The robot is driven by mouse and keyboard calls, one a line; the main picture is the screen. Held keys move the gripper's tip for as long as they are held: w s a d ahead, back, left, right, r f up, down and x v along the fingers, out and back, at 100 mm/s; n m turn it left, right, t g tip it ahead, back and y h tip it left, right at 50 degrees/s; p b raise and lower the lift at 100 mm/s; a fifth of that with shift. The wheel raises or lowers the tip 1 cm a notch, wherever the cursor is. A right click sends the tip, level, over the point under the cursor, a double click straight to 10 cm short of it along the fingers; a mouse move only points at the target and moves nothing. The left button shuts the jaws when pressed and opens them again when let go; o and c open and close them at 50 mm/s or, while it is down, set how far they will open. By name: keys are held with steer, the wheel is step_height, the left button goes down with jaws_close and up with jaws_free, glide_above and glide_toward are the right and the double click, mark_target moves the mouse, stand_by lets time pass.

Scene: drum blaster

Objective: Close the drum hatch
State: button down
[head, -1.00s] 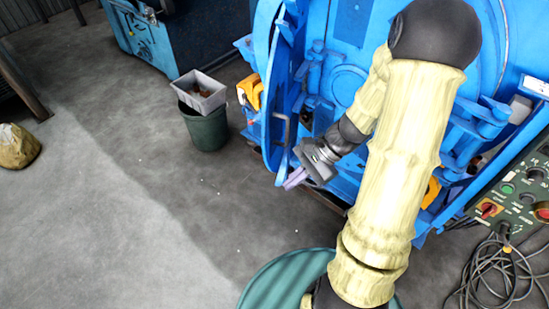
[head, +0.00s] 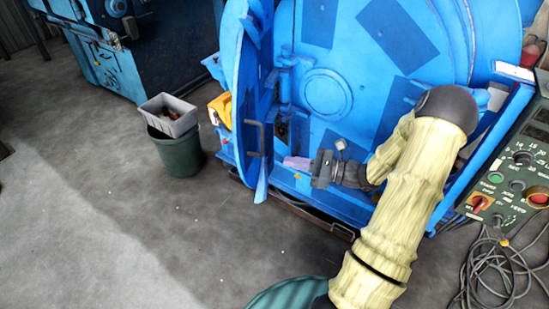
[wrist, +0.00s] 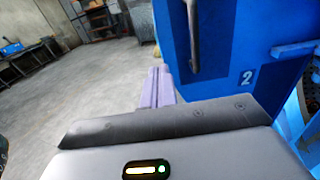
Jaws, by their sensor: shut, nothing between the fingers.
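The drum hatch (head: 240,85) is a blue door, standing open and seen nearly edge-on at the left of the blue drum machine (head: 330,75). A bar handle (head: 252,138) is on it. In the wrist view the hatch (wrist: 228,50), marked "2", fills the upper right, with its handle (wrist: 193,35) hanging down. My gripper (head: 290,163) is shut and empty, with pale purple fingers pointing left toward the hatch, just right of its lower part. The fingers show in the wrist view (wrist: 157,88), left of and below the handle. I cannot tell whether they touch the hatch.
A green bin (head: 177,152) with a grey tray (head: 168,115) on top stands left of the hatch. A control panel (head: 510,185) with cables (head: 490,275) is at the right. Another blue machine (head: 120,50) stands at the back left. The floor at the left is clear.

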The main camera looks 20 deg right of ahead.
mark_target(239, 151)
steer(key=b+x, duration=0.1)
steer(key=x, duration=1.2)
steer(key=shift+a, duration=0.15)
steer(key=shift+w, duration=0.1)
